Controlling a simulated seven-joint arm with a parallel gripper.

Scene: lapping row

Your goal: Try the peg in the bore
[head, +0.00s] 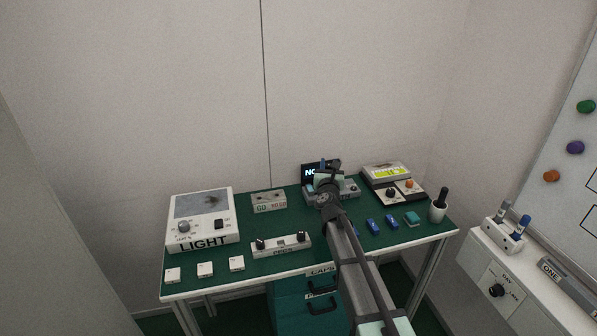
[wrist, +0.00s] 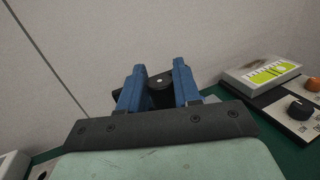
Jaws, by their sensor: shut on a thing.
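My gripper (wrist: 159,76) has blue fingers, shut on a dark round peg (wrist: 161,84) with a small pale dot. Only the peg's dark top end shows; its lower part is hidden. In the head view my gripper (head: 324,172) is over the grey device (head: 349,189) at the back of the bench, in front of a black display with white letters beginning "NO". My arm covers much of this device. I cannot see the bore or tell whether the peg is in it. The peg block (head: 281,246) at the front holds two black-topped pegs.
A white light box (head: 205,237) stands at left, with small white blocks along the front edge. A GO/NO GO block (head: 268,202) stands at back centre. Blue pieces, a teal block (head: 412,219), a knobbed panel (head: 398,192) and a white cup (head: 437,212) are at right.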

